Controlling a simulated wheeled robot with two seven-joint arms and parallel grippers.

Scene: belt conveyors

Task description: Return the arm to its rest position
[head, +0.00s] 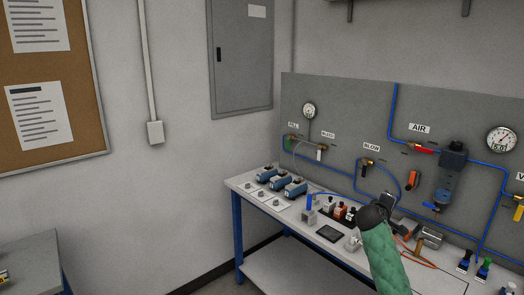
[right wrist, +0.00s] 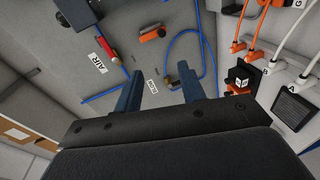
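My right arm (head: 385,260), with a green sleeve and a black joint at its end, comes up from the lower right in the head view, in front of the bench. Its gripper cannot be clearly made out there. In the right wrist view my right gripper (right wrist: 160,90) shows two blue-grey fingers spread apart, with nothing held between them. The grey wall panel with its BLOW label (right wrist: 152,87) shows beyond the fingers. My left gripper is not in view.
A white-topped bench (head: 260,201) with blue legs carries blue devices (head: 289,186), small boxes and hoses. Behind it stands a grey panel (head: 340,105) with gauges, valves and blue tubes. Orange connectors (right wrist: 237,46) and white cables show in the wrist view. Open floor lies left of the bench.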

